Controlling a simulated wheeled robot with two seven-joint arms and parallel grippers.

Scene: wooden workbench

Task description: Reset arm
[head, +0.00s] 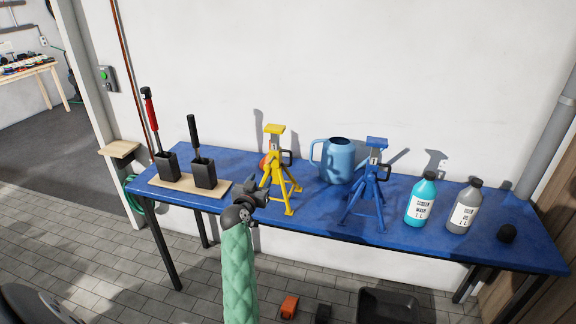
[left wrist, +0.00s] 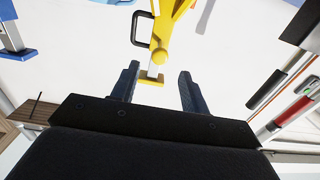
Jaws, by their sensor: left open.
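My left arm, in a green quilted sleeve, reaches up from the bottom of the head view. Its dark left gripper (head: 252,196) is near the front edge of the blue workbench (head: 325,205), just left of the yellow jack stand (head: 277,165). In the left wrist view the left gripper (left wrist: 158,85) has its two fingers apart. The yellow jack stand (left wrist: 173,25) appears upside down there, its top pad between the fingertips in the picture; I see no grip on it. My right gripper is not in view.
Black holders (head: 204,173) with handled tools sit on a board at left. A black bin (head: 388,306) is on the floor.

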